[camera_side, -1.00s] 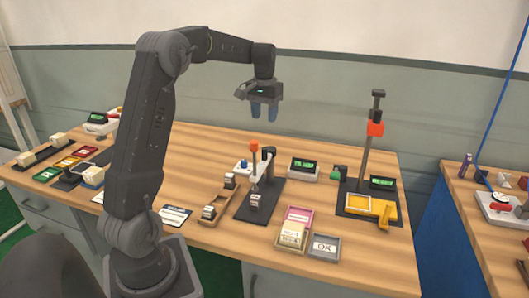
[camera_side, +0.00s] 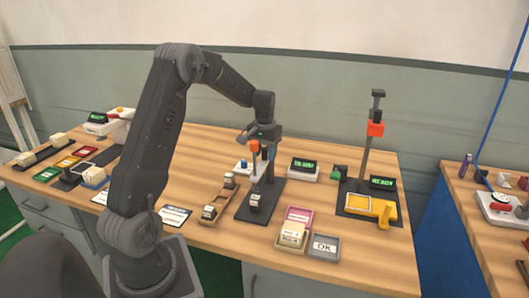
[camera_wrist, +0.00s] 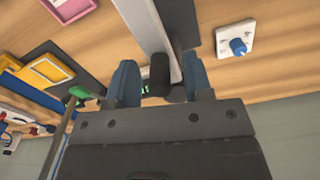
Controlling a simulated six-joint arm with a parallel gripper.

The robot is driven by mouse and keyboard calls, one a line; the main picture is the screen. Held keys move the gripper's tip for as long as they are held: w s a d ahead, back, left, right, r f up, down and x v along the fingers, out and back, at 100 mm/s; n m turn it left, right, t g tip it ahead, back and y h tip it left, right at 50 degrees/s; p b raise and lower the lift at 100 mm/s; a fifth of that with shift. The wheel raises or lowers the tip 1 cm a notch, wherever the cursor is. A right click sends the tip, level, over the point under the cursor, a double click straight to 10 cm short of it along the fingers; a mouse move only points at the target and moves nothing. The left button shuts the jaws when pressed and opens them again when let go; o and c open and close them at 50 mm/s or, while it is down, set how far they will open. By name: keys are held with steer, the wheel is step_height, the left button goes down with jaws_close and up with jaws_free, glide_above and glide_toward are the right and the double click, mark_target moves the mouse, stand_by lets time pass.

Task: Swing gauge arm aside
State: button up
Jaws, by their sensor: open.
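The gauge stand has a dark base plate (camera_side: 245,211), with a pale upright arm (camera_side: 254,172) topped by an orange cap (camera_side: 254,147). My gripper (camera_side: 267,149) is now down at the top of this stand, just behind the orange cap in the side view. In the wrist view the fingers of my gripper (camera_wrist: 160,84) are open, one on each side of a black knob (camera_wrist: 160,72). A pale grey bar (camera_wrist: 150,25) runs up from the knob. I cannot tell whether either finger touches the knob.
A white block with a blue knob (camera_wrist: 238,46) lies beside the stand. A small display (camera_side: 303,165) and a tall stand with an orange slider (camera_side: 375,129) are to the right. Pink (camera_side: 299,212) and grey (camera_side: 324,246) trays lie in front; a wooden holder (camera_side: 217,209) is left.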

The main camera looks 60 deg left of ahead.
steer(key=shift+c, duration=0.2)
jaws_close()
steer(key=shift+w+d, duration=0.1)
stand_by(0.5)
steer(key=w+d+n, duration=0.1)
steer(key=w+n, duration=0.6)
steer(key=n, duration=0.7)
steer(key=shift+w+r, duration=0.1)
steer(key=shift+w, duration=0.05)
stand_by(0.3)
